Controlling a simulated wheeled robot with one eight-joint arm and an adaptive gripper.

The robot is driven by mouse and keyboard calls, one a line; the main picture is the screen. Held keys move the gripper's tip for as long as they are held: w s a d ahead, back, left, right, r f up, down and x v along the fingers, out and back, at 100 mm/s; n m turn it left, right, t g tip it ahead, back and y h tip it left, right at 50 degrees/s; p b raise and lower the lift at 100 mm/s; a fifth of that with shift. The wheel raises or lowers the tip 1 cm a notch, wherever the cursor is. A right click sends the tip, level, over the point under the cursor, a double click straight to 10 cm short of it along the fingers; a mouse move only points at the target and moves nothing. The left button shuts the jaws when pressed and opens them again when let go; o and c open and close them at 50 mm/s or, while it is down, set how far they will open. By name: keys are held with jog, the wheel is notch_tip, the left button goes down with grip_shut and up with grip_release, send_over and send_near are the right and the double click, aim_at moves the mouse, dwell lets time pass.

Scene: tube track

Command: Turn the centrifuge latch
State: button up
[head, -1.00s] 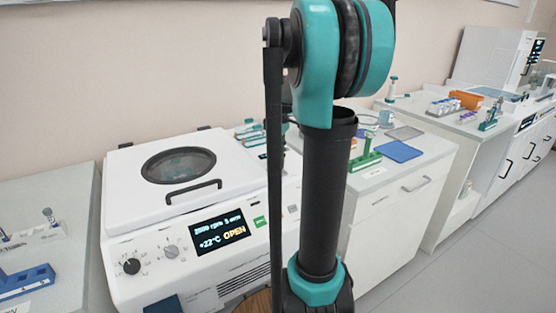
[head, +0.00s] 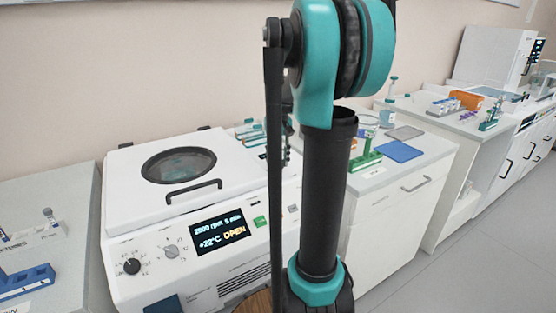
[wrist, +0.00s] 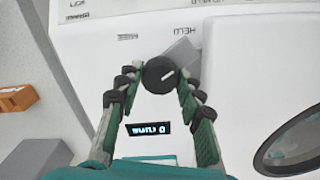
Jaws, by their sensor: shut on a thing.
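The white centrifuge (head: 118,218) stands at the left in the head view, its lid down and a dark round window (head: 178,164) in it. Its display (head: 219,231) reads "OPEN". In the wrist view my gripper (wrist: 161,78) is shut on a round black knob (wrist: 158,76) with a short white mark slanting up to the right. One fingertip is at each side of the knob. A grey wedge-shaped piece (wrist: 183,50) shows just above it. In the head view my arm hides the knob and most of the gripper.
A dark handle (head: 193,191) crosses the lid's front. A blue rack (head: 27,281) is on the left counter. A green rack (head: 366,161) and blue mat (head: 401,151) are on the right counter. Open floor lies at lower right.

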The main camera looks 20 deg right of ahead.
aim_at(278, 161)
jog(key=m, duration=0.6)
jog(key=shift+m, duration=0.3)
dwell(0.4)
jog(key=o, duration=1.2)
jog(key=shift+c, duration=0.2)
jog(key=shift+r, duration=0.1)
notch_tip(278, 161, up, 12)
